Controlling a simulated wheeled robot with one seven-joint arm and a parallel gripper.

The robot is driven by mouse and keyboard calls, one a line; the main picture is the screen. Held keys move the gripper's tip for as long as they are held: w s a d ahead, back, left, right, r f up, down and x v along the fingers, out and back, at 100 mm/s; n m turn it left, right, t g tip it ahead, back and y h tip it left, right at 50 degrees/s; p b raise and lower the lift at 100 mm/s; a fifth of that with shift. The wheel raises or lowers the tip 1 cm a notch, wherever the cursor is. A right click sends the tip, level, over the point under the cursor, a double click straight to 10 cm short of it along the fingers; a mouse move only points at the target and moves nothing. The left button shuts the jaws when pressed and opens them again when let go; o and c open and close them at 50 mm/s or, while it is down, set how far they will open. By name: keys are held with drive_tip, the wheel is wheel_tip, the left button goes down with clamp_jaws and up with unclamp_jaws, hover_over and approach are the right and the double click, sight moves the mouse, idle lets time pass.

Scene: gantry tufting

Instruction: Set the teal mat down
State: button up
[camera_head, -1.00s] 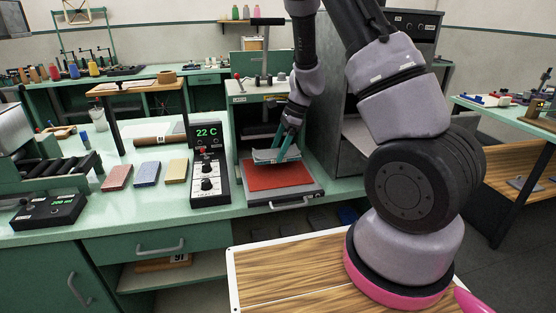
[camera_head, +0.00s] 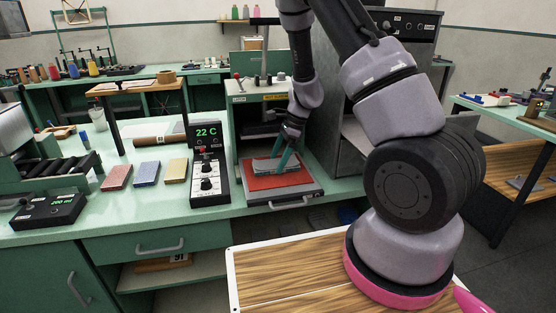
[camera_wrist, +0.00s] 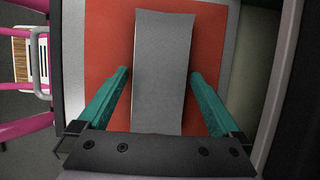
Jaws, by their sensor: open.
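The mat (camera_head: 265,165) lies on the red pad (camera_head: 257,183) of the drawer-like tray in front of the press. My gripper (camera_head: 283,160) is over the mat, pointing down. In the wrist view its two teal fingers (camera_wrist: 160,72) stand open on either side of the mat, with red pad showing between each finger and the mat's edges. The mat looks flat and is not gripped.
The press housing (camera_head: 261,98) rises close behind the tray. A control box reading 22 C (camera_head: 207,165) stands just left of it. Red, blue and yellow mats (camera_head: 146,174) lie further left on the green bench. The tray handle (camera_head: 291,204) sticks out at the front.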

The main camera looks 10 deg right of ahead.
drive_tip(key=v, duration=0.7)
drive_tip(key=shift+d+r, duration=0.15)
drive_tip(key=shift+r, duration=0.1)
drive_tip(key=shift+s, duration=0.1)
